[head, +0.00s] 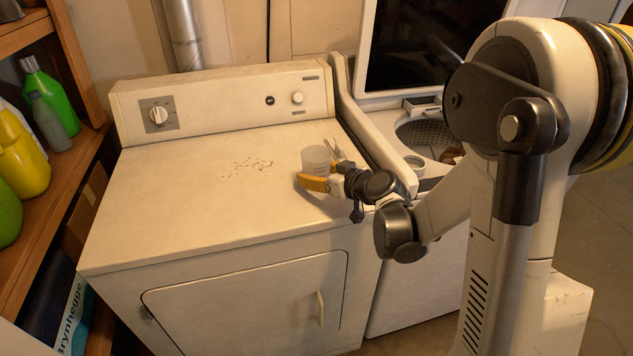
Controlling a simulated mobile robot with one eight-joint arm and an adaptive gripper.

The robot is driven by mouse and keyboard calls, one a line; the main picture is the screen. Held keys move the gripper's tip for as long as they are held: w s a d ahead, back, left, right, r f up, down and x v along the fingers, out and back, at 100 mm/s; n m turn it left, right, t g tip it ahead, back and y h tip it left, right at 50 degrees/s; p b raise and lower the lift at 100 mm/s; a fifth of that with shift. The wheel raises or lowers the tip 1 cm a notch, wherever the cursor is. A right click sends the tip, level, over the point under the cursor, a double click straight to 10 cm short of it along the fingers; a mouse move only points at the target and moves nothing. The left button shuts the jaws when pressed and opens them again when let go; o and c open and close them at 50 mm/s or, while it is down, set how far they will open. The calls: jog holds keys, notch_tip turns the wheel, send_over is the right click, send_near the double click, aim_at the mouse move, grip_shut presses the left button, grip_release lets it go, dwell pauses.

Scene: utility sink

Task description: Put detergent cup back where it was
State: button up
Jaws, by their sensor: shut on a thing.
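The detergent cup (317,159) is a small translucent whitish cup. It is upright at the right side of the white dryer top (190,205). My gripper (318,182) reaches in from the right, and its orange fingers are shut on the cup. The fingers hide the lower part of the cup. I cannot tell whether its base touches the dryer top.
A patch of small dark specks (250,165) lies on the dryer top. Thin metal prongs (336,150) show behind the cup. An open washer (425,140) stands at the right. A wooden shelf (75,210) with bottles is at the left. The dryer top's left part is clear.

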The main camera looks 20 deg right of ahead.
jog(key=shift+f, duration=0.6)
jog(key=shift+f, duration=0.2)
jog(key=o, duration=1.2)
jog(key=shift+r, duration=0.1)
